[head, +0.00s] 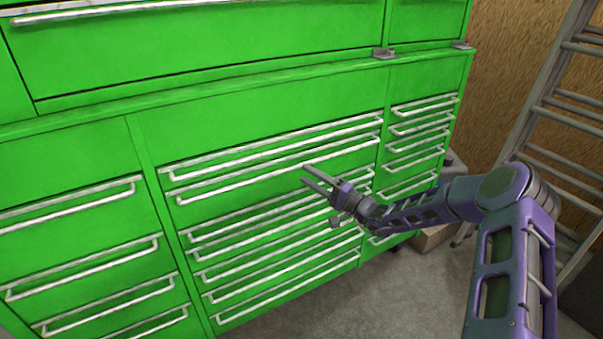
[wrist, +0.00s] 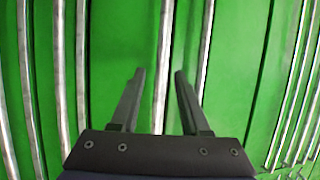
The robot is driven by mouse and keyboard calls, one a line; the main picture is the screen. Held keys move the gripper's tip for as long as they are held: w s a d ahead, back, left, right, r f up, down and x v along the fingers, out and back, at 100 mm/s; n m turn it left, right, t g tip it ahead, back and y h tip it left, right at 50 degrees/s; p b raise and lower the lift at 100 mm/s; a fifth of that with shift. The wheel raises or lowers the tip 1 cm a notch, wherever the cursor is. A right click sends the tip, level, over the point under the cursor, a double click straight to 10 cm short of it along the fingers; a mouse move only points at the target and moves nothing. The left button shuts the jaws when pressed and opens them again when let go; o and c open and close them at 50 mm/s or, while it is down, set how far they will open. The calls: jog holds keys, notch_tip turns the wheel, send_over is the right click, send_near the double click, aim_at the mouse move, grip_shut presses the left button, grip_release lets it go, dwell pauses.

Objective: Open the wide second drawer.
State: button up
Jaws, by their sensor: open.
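The wide drawers fill the middle column of a green tool cabinet (head: 240,107), each with a long silver bar handle. The wide second drawer's handle (head: 240,183) appears to be the bar just left of and above my fingertips, and the drawer looks closed. My gripper (head: 305,174) is open and empty in front of this column, right of its middle. In the wrist view, my gripper (wrist: 159,75) has its two dark fingers apart, with a silver bar (wrist: 164,55) seen between them. I cannot tell whether the bar is within reach of the fingers or still behind them.
Narrow drawers with similar handles stand at left (head: 75,195) and right (head: 425,125). All look closed. An upper chest (head: 200,50) sits on top. A metal ladder (head: 545,110) leans at right by the wooden wall. Grey floor (head: 400,290) is clear in front.

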aim_at(297, 168)
jog(key=shift+x, duration=1.65)
grip_shut()
